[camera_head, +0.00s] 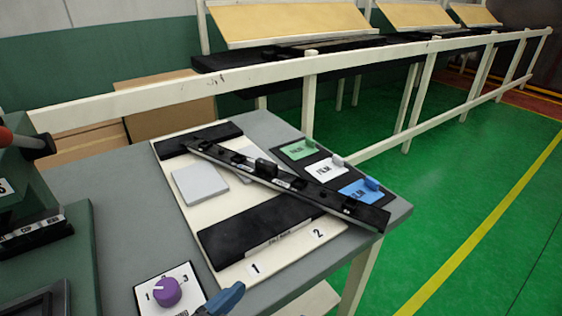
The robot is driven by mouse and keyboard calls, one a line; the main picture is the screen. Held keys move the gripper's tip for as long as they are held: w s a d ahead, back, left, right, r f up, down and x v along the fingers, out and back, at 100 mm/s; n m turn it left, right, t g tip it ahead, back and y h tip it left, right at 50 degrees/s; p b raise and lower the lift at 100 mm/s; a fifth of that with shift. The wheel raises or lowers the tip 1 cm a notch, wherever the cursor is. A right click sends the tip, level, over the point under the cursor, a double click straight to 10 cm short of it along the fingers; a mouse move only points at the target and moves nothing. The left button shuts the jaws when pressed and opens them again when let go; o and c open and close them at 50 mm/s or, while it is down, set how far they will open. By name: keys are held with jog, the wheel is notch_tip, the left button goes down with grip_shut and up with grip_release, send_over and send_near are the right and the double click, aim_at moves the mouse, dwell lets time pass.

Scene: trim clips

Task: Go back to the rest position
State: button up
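A long black trim strip (260,172) with several small clips along it lies diagonally across a cream board (177,157) on the grey table. Its near right end reaches past the board toward the table's right edge. The board has black pads (258,231) at its far and near ends and the numbers 1 and 2 at its near edge. A pale grey square plate (200,184) lies left of the strip. My gripper is not in view, so its state and anything in it are hidden.
Green, white and blue film tabs (325,168) sit at the table's right side. A purple knob (167,291) and a blue handle (224,298) are at the front. Dark green equipment (75,255) stands left. A white rail (270,72) runs behind; green floor (430,200) is clear at right.

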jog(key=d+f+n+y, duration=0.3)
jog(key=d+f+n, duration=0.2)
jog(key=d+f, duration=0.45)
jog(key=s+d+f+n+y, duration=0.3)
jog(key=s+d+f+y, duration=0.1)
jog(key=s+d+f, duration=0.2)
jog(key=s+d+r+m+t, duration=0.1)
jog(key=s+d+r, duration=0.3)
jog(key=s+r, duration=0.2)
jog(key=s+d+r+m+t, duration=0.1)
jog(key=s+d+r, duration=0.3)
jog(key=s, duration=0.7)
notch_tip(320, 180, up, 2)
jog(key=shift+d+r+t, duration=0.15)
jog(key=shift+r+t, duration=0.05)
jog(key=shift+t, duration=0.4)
